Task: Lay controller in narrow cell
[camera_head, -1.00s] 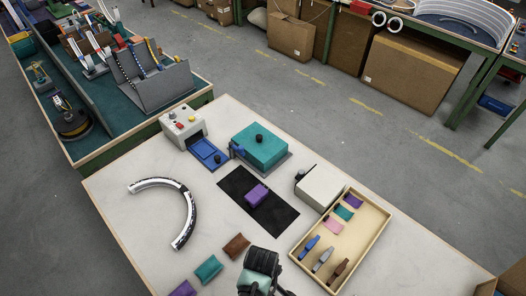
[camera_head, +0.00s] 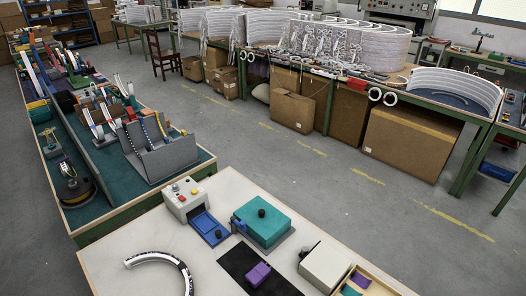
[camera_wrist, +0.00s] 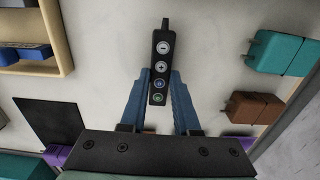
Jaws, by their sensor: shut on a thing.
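The controller, a slim black handset with a column of round buttons (camera_wrist: 159,68), is upright in the wrist view. My gripper (camera_wrist: 160,80) has its blue fingers shut on its lower sides. The wooden tray (camera_wrist: 65,35) is at the upper left of the wrist view, apart from the controller, with blue and grey pieces in it. In the head view only a corner of the tray (camera_head: 394,290) shows at the lower right, with purple and teal pieces. Which part is the narrow cell cannot be told. My gripper is outside the head view.
A teal block (camera_wrist: 282,52) and a brown block (camera_wrist: 252,107) lie right of the controller. A black mat (camera_wrist: 48,118) and purple block (camera_wrist: 58,155) are at left. A white box (camera_head: 325,267), teal box (camera_head: 264,224) and white curved piece (camera_head: 160,257) stand on the table.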

